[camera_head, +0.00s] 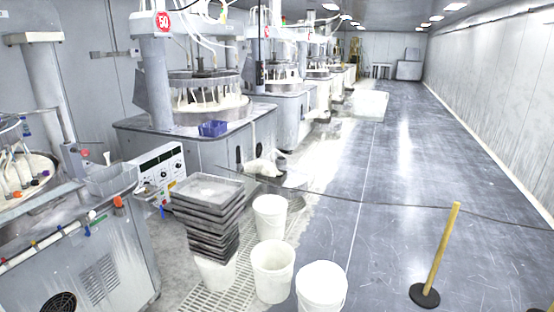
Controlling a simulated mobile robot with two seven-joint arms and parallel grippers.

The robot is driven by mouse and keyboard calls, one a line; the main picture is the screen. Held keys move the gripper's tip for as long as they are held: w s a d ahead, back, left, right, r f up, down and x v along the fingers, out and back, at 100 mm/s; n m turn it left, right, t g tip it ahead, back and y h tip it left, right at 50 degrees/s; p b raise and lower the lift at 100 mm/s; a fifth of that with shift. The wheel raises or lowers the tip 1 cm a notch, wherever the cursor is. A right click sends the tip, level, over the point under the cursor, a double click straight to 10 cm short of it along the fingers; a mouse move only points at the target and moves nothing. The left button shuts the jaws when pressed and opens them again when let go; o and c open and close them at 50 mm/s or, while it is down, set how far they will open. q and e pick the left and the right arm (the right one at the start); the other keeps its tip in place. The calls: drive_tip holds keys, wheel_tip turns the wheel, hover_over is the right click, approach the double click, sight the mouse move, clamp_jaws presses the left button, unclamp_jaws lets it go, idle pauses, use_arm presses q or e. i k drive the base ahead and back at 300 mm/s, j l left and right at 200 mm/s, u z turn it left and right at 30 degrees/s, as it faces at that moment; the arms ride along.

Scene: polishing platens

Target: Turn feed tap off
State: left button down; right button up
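A pale pipe (48,238) runs along the front edge of the near-left machine. An orange part (118,201) is at the machine's right corner. I cannot tell which of these is the feed tap, nor whether any is turned on or off. Neither of my grippers is in view.
A stack of dark trays (207,208) stands beside the near machine, with white buckets (272,270) to its right. A control panel (159,173) is behind. A black cable (400,204) crosses the aisle near a yellow post (441,248). The right floor is mostly clear.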

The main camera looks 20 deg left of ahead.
sight(91, 224)
drive_tip(key=i+u, duration=0.7)
drive_tip(key=i, duration=0.15)
drive_tip(key=i+l+u, duration=0.15)
drive_tip(key=i+u, duration=1)
drive_tip(key=i+l+u, duration=0.2)
drive_tip(key=i+u, duration=0.45)
drive_tip(key=i, duration=0.15)
drive_tip(key=i+l+u, duration=0.25)
drive_tip(key=i, duration=0.15)
